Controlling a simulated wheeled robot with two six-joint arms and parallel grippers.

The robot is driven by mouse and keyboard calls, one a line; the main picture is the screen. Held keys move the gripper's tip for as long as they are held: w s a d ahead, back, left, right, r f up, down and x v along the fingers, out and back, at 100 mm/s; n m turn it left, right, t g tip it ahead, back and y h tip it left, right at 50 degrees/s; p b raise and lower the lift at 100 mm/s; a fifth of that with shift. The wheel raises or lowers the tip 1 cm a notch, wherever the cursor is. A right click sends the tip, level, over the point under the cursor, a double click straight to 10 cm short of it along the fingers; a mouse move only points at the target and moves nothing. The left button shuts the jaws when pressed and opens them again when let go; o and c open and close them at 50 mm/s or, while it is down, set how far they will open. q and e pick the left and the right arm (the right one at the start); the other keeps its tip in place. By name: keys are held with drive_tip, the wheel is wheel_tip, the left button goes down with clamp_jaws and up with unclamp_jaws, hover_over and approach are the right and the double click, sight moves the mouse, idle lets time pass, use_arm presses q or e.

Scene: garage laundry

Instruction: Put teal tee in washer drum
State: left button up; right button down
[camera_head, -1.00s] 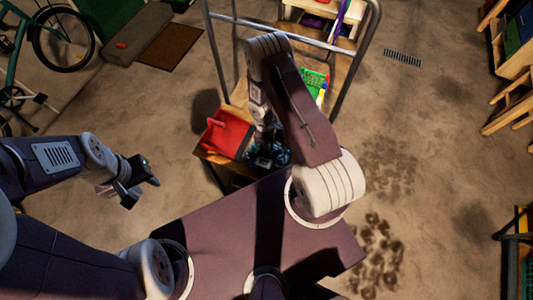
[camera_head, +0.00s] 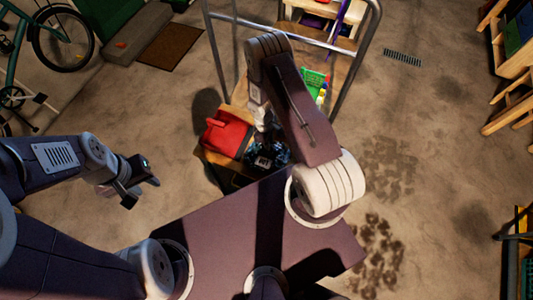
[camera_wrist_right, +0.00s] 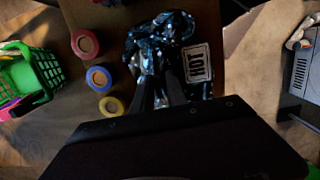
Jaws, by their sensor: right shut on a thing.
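The teal tee is a crumpled, dark teal and pale patterned cloth (camera_wrist_right: 172,30) in the right wrist view. It also shows as a small dark bundle (camera_head: 282,153) under my right arm in the head view. My right gripper (camera_wrist_right: 158,92) is shut on it, and the cloth bunches around the fingertips. A pale patch reading "HOT" (camera_wrist_right: 197,63) shows at the cloth's right side; I cannot tell what it belongs to. My left gripper (camera_head: 137,193) is empty and away on the left; its jaws are not clear. No washer drum is in view.
Red (camera_wrist_right: 86,43), blue (camera_wrist_right: 98,78) and yellow (camera_wrist_right: 111,106) rolls lie beside the cloth. Open floor lies right; a bicycle (camera_head: 62,38) stands upper left.

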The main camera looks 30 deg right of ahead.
idle(0.5)
wheel_tip(320, 180, up, 10)
drive_tip(key=b, duration=0.1)
drive_tip(key=shift+b, duration=0.35)
idle(0.5)
